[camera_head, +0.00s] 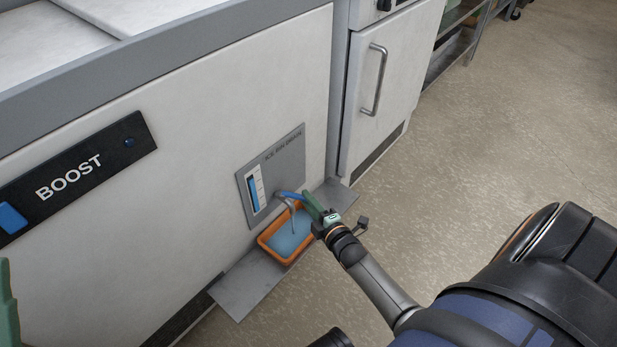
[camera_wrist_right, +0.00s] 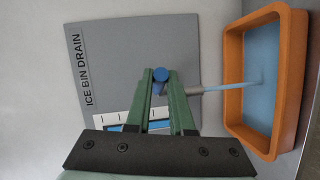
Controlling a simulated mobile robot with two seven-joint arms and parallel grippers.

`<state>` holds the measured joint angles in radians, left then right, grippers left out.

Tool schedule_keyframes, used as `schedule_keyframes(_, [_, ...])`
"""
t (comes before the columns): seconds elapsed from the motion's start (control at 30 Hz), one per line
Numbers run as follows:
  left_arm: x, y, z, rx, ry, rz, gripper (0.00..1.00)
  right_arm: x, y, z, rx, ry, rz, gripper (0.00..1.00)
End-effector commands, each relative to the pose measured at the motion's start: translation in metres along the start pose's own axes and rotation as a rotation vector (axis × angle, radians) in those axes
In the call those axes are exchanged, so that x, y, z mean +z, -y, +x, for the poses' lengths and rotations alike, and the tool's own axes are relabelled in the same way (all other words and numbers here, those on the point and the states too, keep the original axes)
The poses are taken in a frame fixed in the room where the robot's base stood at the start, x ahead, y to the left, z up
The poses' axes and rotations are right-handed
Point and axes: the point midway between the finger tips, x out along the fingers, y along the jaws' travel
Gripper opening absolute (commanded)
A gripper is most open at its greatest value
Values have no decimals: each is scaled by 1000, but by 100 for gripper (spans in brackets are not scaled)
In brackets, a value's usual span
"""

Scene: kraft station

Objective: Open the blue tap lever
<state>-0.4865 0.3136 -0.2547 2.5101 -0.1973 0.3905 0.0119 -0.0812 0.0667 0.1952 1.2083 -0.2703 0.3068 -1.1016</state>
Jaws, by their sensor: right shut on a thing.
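The blue tap lever (camera_head: 290,195) is on the grey ICE BIN DRAIN panel (camera_head: 271,178), low on the white cabinet front. In the right wrist view its round blue end (camera_wrist_right: 161,74) sits between the green fingertips. My right gripper (camera_head: 309,204) is shut on it. Below the lever is a grey tap spout (camera_wrist_right: 194,90). A thin stream of water (camera_wrist_right: 229,86) runs from it into the orange bin (camera_head: 266,243). Blue water (camera_head: 286,241) lies in the bin. A green fingertip of my left gripper (camera_head: 8,312) shows at the left edge; the rest is hidden.
The orange bin stands on a grey metal ledge (camera_head: 240,292) beneath the tap. A black BOOST panel (camera_head: 110,155) with a blue button is on the cabinet to the left. A white door (camera_head: 400,70) with a metal handle is at right. Open floor (camera_head: 480,140) lies right.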

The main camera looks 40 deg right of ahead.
Motion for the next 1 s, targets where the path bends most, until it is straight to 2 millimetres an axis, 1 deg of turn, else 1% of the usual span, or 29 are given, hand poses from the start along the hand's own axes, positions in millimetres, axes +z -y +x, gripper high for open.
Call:
schedule_keyframes(0.03, [0, 0, 0, 0, 0, 0, 0, 2, 0, 0, -2, 7, 0, 0])
schedule_keyframes(0.53, [0, 1, 0, -9, -1, -2, 0, 3, 0, 0, -1, 11, 0, 0])
schedule_keyframes(0.57, [0, 1, 0, -9, -1, -2, 0, 3, 0, 1, -1, 11, 0, 24])
schedule_keyframes(0.7, [0, 1, 0, -9, -1, -2, 0, 2, 0, 1, 0, 10, 0, 40])
schedule_keyframes(0.8, [0, 1, 0, -8, -1, -2, 0, 2, 0, 1, 0, 8, 0, 51])
schedule_keyframes(1.0, [0, 1, 0, -8, -1, -2, 0, 1, 0, 1, 1, 7, 0, 51])
